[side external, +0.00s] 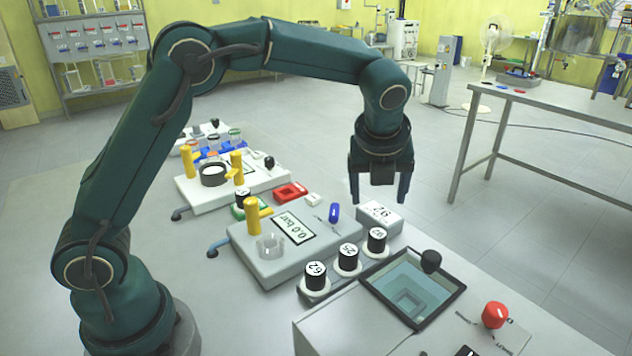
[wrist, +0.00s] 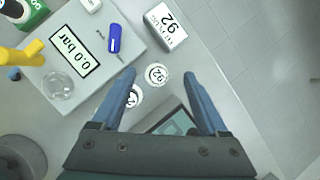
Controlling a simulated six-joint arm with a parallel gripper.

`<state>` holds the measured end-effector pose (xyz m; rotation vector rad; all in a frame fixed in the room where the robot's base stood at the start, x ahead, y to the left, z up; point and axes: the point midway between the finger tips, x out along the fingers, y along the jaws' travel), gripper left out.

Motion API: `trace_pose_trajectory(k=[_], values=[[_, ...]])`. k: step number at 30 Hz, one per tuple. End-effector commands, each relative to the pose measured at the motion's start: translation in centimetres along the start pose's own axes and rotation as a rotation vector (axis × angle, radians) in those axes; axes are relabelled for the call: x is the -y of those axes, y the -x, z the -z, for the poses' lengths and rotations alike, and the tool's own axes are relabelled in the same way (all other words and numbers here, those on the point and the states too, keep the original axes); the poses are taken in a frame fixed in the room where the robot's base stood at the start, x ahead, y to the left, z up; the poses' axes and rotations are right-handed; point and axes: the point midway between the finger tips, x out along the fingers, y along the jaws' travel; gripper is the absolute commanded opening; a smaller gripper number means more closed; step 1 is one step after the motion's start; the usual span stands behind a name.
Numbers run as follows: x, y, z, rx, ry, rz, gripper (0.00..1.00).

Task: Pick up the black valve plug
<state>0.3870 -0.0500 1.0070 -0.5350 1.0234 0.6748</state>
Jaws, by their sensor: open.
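Three black plugs with white numbered tops stand upright in a row on white bases in the side external view: a front one (side external: 316,281), a middle one (side external: 348,262) and a rear one (side external: 376,244). Which one the task means is not certain. My gripper (side external: 378,198) is open and empty, pointing down above the rear plug and apart from it. In the wrist view my gripper (wrist: 160,74) has a plug top reading 92 (wrist: 157,75) between its fingertips. Another plug top (wrist: 134,97) is partly hidden by the left finger.
A white box marked 92 (side external: 379,216) stands just behind the plugs. A pressure station (side external: 262,262) with a yellow handle, a glass cup and a blue piece (side external: 334,212) lies to the left. A framed screen (side external: 411,290) and red button (side external: 495,315) are at front right.

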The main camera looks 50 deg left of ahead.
Motion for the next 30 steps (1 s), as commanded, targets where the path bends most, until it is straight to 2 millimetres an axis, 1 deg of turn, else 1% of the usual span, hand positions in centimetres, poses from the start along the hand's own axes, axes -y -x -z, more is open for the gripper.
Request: trace_pose_trajectory(k=[1,3,7,11,18,22,30], values=[[0.4,-1.4,0.8,-0.011,-0.022,-0.020,0.77],[0.6,-2.6,1.6,-0.024,-0.041,-0.039,0.77],[0.4,-4.1,2.9,-0.048,-0.064,-0.070,0.77],[0.3,-5.2,3.2,-0.053,-0.070,-0.075,0.77],[0.1,-8.2,3.4,-0.053,-0.068,-0.074,0.77],[0.0,-9.0,3.4,-0.052,-0.068,-0.073,0.77],[0.0,-9.2,3.4,-0.051,-0.067,-0.071,0.77]])
